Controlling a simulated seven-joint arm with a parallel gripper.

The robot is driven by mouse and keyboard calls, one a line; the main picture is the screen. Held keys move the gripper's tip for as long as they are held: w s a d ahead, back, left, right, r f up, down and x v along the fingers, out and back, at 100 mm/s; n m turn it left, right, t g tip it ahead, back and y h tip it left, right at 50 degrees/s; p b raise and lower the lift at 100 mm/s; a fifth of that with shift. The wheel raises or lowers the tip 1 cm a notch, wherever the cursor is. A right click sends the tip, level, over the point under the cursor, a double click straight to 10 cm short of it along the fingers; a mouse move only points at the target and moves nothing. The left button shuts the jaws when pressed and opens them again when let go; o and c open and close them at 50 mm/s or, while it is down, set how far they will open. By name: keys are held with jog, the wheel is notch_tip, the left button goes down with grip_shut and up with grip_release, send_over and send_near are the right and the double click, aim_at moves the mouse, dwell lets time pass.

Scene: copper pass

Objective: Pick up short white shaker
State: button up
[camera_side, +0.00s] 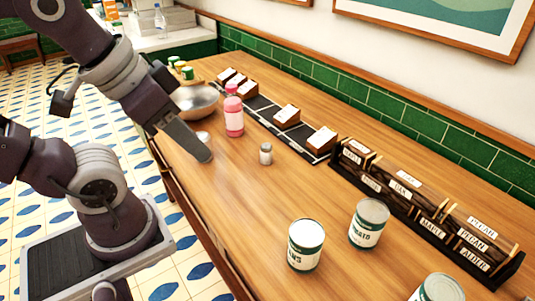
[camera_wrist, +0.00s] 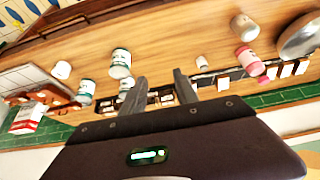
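A small pale shaker with a grey top (camera_side: 265,154) stands upright on the wooden counter, right of my gripper (camera_side: 204,155) in the side view. It also shows in the wrist view (camera_wrist: 202,61). Another small white item (camera_side: 203,136) is just behind my gripper, partly hidden; in the wrist view it looks like a white cylinder (camera_wrist: 243,26). I cannot tell for sure which is the short white shaker. In the wrist view my gripper's two fingers (camera_wrist: 160,78) are apart with nothing held between them. My gripper is apart from both items.
Pink bottles (camera_side: 234,117) and a metal bowl (camera_side: 195,100) stand behind my gripper. Green-and-white cans (camera_side: 306,246) (camera_side: 369,224) stand at the right front. A dark labelled rack (camera_side: 400,195) and black tray (camera_side: 265,108) line the tiled wall.

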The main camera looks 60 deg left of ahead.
jog(key=shift+o, duration=0.4)
jog(key=o, duration=0.4)
jog(key=shift+c, duration=0.2)
